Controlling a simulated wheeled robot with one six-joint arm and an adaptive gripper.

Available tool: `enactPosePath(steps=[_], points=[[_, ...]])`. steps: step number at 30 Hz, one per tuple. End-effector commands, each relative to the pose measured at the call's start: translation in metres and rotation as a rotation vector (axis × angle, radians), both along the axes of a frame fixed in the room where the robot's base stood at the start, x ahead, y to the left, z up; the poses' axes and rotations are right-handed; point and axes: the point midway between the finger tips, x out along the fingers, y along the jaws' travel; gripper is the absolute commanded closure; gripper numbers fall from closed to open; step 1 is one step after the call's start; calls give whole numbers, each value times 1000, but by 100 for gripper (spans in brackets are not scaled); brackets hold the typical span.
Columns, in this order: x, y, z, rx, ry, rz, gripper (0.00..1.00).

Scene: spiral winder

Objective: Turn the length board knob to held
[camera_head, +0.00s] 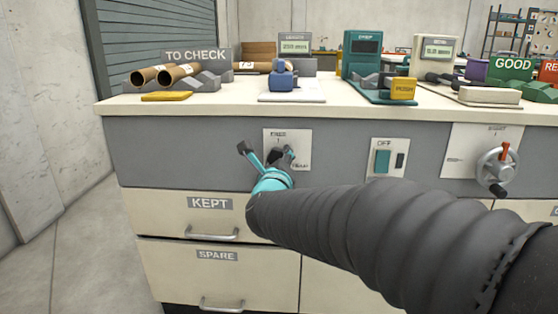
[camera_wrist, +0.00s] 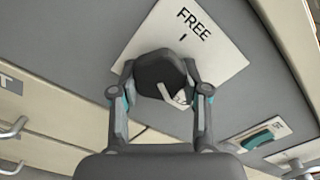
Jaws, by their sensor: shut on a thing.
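The length board knob (camera_wrist: 160,72) is dark, with a pale pointer mark, and sits on a white plate (camera_wrist: 225,48) on the bench front. The wrist view shows the word FREE and a tick on the plate above the knob. A smaller label at the plate's lower right in the head view is too small to read surely. My gripper (camera_wrist: 160,82) is shut on the knob, one finger on each side. In the head view my gripper (camera_head: 268,157) is at the plate (camera_head: 299,141) and partly hides the knob.
Right of the plate are a switch plate marked OFF (camera_head: 388,143) and a handwheel (camera_head: 497,170). Below are drawers labelled KEPT (camera_head: 210,203) and SPARE (camera_head: 216,255), with protruding handles.

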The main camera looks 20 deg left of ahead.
Motion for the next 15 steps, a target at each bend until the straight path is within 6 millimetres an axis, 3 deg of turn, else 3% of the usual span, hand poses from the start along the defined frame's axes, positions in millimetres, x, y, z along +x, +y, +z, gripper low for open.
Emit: enactPosePath(steps=[6,7,9,10,15], points=[[0,0,0,2,2,0,89],[0,0,-1,2,2,0,52],[0,0,0,2,2,0,34],[0,0,0,2,2,0,29],[0,0,0,1,2,0,29]])
